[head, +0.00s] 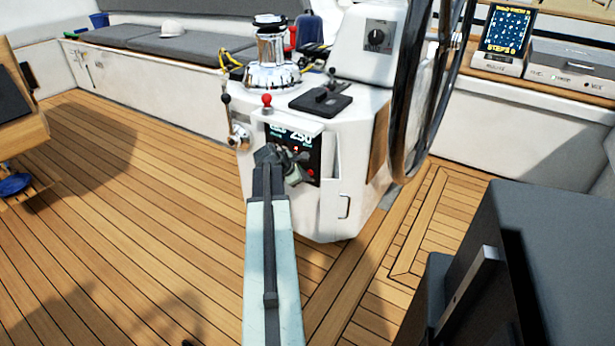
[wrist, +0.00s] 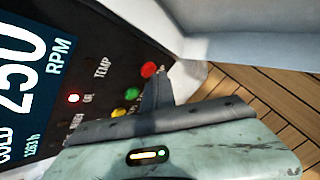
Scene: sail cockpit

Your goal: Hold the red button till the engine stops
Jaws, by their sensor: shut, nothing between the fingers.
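The engine panel (head: 272,143) is a dark face on the front of the white console, and its display (wrist: 25,60) reads 250 RPM. The round red button (wrist: 149,69) is at the panel's edge in the wrist view. It also shows as a small red spot (head: 311,172) in the head view. Yellow (wrist: 131,94) and green (wrist: 120,113) buttons are in line with it. My gripper (wrist: 157,85) is shut and empty, its tip right by the red button; whether they touch I cannot tell. In the head view my gripper (head: 298,166) covers part of the panel.
The wooden deck (head: 130,210) is clear to the left.

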